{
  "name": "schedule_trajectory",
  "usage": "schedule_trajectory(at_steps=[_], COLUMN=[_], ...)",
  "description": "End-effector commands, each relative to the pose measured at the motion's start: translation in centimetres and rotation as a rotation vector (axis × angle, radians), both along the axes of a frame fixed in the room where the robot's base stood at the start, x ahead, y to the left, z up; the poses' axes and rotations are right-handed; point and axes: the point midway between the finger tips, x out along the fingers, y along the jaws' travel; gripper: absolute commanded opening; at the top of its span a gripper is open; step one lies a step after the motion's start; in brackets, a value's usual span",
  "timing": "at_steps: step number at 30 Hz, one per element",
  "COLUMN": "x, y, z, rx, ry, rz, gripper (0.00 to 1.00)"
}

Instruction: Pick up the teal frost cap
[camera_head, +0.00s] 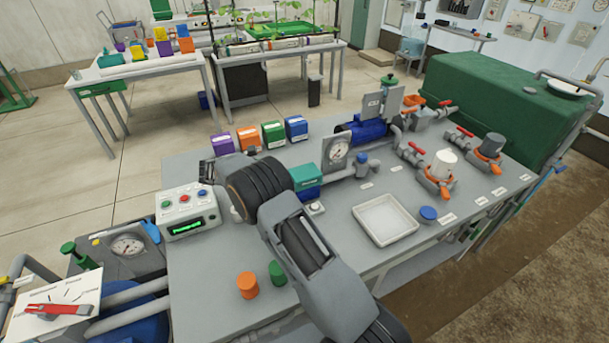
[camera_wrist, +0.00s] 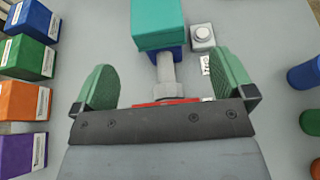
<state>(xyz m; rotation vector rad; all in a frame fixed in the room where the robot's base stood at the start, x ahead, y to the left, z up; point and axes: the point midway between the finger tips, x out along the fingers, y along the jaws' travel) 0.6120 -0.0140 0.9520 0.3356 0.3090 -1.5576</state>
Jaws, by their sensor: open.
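The teal frost cap (camera_head: 305,176) is a boxy cover over a blue body on the grey bench, just right of my wrist in the head view. In the wrist view the teal frost cap (camera_wrist: 158,28) is at the top centre, ahead of the fingertips. My gripper (camera_wrist: 162,66) is open, its green-padded fingers apart on either side of a grey pipe fitting that leads to the blue body. Neither finger appears to touch the cap. In the head view my arm hides the fingers.
Purple, orange, green and blue boxes (camera_head: 273,134) stand behind the cap. A white push-button (camera_wrist: 202,36) is beside it. A white tray (camera_head: 385,218) and orange and green cylinders (camera_head: 247,285) are nearer the front.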

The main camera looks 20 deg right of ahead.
Motion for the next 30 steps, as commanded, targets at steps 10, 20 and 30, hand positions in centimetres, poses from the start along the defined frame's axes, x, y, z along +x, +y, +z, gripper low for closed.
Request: schedule_trajectory(at_steps=[10,20,30], x=[0.2,0.3,0.5], y=[-5.1,-7.6,-10.2], z=[-2.4,-3.6,-4.4], rx=[-0.020,-0.019,-0.019], ry=[0.018,0.015,0.017], rz=[0.009,0.011,0.008], gripper=[1.00,1.00,1.00])
